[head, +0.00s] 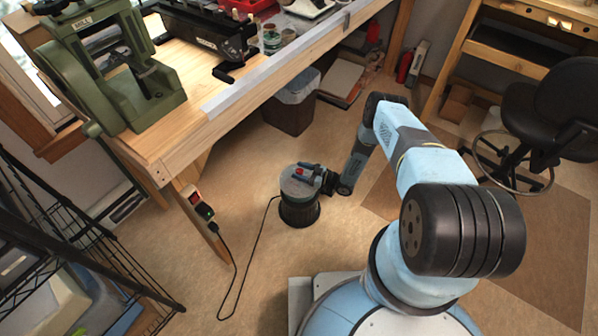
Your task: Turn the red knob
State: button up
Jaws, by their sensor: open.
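The red knob (299,171) is a small red spot on the grey-green top (290,187) of a round device with a black lower body (299,212), standing upright on the floor. My gripper (305,173) reaches in from the right, low over the top of the device. Its dark fingers are open and lie close around or beside the knob. Part of the knob is hidden by them, and I cannot tell whether they touch it.
A black cable runs from the device to a switch box (202,209) on the wooden workbench's leg. The workbench (190,70) carries a green machine (130,85). A bin (291,105) stands behind, a wire rack (60,235) at left, a chair (545,110) at right. Floor around the device is mostly clear.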

jog(key=shift+w+a, duration=0.1)
jog(key=shift+a, duration=0.1)
jog(key=c, duration=1)
jog(key=shift+d+m+t+h, duration=0.1)
jog(key=shift+m+t+h, duration=1.5)
jog(key=shift+t, duration=0.8)
jog(key=o, duration=1)
jog(key=shift+y, duration=0.3)
jog(key=v, duration=1.3)
jog(key=shift+s+d, duration=0.25)
jog(key=shift+d, duration=0.05)
